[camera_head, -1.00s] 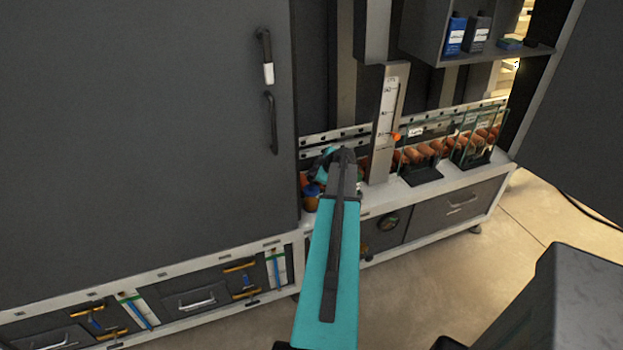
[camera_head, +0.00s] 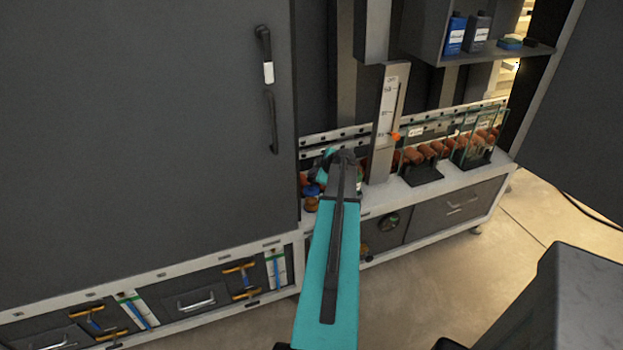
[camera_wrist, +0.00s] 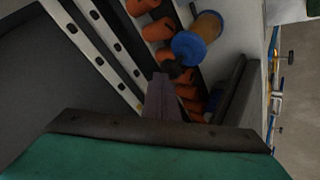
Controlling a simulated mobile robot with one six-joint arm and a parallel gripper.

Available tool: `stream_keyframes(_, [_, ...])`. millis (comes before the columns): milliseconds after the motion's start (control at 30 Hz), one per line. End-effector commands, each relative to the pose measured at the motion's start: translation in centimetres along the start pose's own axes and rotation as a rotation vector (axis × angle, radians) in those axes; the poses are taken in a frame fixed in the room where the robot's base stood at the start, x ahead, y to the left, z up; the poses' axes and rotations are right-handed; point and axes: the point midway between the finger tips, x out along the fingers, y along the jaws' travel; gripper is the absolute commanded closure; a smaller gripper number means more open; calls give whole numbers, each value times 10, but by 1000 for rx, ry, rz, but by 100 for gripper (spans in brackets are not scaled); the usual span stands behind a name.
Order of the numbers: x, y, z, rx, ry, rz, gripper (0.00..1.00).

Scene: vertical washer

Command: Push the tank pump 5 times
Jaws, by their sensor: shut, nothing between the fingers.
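No part is plainly marked as the tank pump, so I cannot tell for sure which it is. A blue-topped, amber-bodied cylinder (camera_wrist: 196,38) stands among orange pieces in the wrist view. Its blue part also shows small, left of my arm, in the head view (camera_head: 312,190). My gripper (camera_wrist: 160,88) is shut and empty in the wrist view. Its tips appear near the orange pieces, below the blue top in the picture; I cannot tell whether they touch anything. In the head view my teal arm hides the fingertips.
A large dark cabinet door (camera_head: 140,130) fills the left. A tall metal gauge (camera_head: 381,150) with an orange marker (camera_head: 395,136) stands right of my arm. Glass-fronted racks (camera_head: 470,145) of orange rolls stand farther right. A shelf (camera_head: 490,55) holds bottles.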

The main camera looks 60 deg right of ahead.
Motion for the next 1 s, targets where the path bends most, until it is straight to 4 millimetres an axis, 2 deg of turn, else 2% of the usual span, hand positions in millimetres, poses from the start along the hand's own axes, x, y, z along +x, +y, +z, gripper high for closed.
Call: stream_keyframes(1000, [6, -4, 4, 0, -1, -1, 100])
